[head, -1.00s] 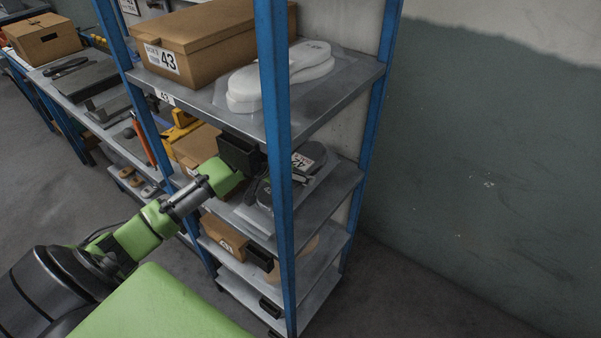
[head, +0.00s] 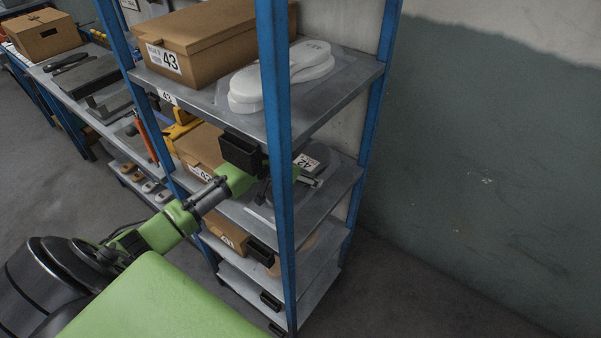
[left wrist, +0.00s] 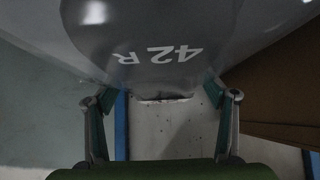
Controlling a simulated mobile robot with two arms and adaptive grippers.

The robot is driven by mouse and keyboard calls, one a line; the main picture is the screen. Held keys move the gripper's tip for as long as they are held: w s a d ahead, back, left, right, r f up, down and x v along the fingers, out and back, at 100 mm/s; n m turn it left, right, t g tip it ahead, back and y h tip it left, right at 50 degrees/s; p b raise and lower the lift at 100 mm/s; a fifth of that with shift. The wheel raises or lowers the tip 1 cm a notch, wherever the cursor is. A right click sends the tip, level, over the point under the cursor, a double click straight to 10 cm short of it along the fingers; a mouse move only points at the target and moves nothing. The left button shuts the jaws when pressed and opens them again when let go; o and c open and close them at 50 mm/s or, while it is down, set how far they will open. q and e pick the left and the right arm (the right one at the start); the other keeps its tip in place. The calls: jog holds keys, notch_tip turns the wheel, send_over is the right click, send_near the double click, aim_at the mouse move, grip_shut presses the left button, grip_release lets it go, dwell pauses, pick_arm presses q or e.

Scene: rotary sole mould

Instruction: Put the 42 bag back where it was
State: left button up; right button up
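I cannot tell whether the bag touches the shelf. My right gripper is not in view.
Above is a shelf with a 43 box (head: 205,45) and a bagged pair of white soles (head: 280,78). A cardboard box (head: 198,148) stands left of my gripper. The blue front post (head: 275,130) is close to my arm. Lower shelves hold another box (head: 228,232).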

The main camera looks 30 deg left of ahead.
aim_at(270, 200)
pick_arm(q)
jog(key=shift+r, duration=0.15)
jog(key=shift+s+r, duration=0.15)
jog(key=shift+s, duration=0.05)
jog(key=v, duration=0.3)
jog(key=shift+s+r+b, duration=0.25)
jog(key=shift+s+b, duration=0.05)
jog(key=shift+b, duration=0.1)
jog(key=s, duration=0.3)
jog(key=s+b, duration=0.1)
jog(key=s, duration=0.3)
jog(key=s+a+b, duration=0.1)
jog(key=s, duration=0.2)
jog(key=shift+s+r, duration=0.15)
jog(key=shift+s, duration=0.1)
jog(key=shift+s+r, duration=0.1)
jog(key=shift+s, duration=0.8)
